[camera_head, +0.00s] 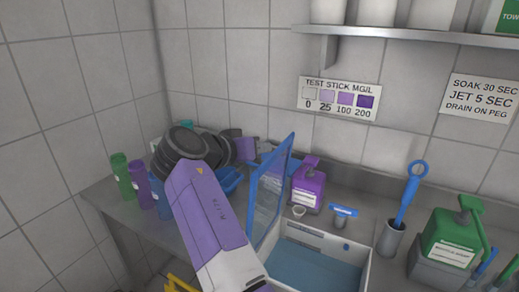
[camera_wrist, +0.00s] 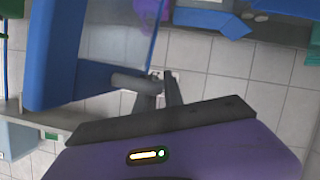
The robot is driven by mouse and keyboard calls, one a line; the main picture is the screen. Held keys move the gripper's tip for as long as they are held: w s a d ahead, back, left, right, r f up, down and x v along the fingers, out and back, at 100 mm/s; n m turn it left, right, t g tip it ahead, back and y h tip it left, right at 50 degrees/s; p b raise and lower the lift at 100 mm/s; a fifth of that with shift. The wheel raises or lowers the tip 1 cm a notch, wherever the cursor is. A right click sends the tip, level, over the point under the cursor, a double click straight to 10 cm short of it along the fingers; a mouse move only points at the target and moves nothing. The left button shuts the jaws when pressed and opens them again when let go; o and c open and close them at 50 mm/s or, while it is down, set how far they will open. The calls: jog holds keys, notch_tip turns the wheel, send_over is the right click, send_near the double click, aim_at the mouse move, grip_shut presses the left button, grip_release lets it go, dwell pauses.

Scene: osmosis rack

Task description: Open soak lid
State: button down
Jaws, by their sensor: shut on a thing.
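The soak lid (camera_head: 268,192), a clear pane in a blue frame, stands raised and nearly upright at the left edge of the white soak tank (camera_head: 364,277). Blue liquid shows in the tank. In the wrist view, the lid's blue frame (camera_wrist: 58,50) fills the upper left, with a dark round handle (camera_wrist: 135,82) reaching from it to my gripper (camera_wrist: 160,84). The fingers are shut on this handle. In the head view, my arm covers part of the area left of the lid, and the finger contact is too small to make out.
A purple bottle (camera_head: 308,187) stands behind the tank. A blue-handled tool in a grey holder (camera_head: 391,239) and a green jug (camera_head: 452,238) stand to the right. Green (camera_head: 122,176) and purple (camera_head: 140,182) bottles stand at left. A shelf (camera_head: 420,37) overhangs the back.

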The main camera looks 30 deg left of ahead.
jog(key=shift+f, duration=0.15)
jog(key=c, duration=1.5)
grip_release()
jog(key=shift+o, duration=0.2)
jog(key=b+v, duration=0.2)
jog(key=v, duration=0.5)
jog(key=shift+s, duration=0.4)
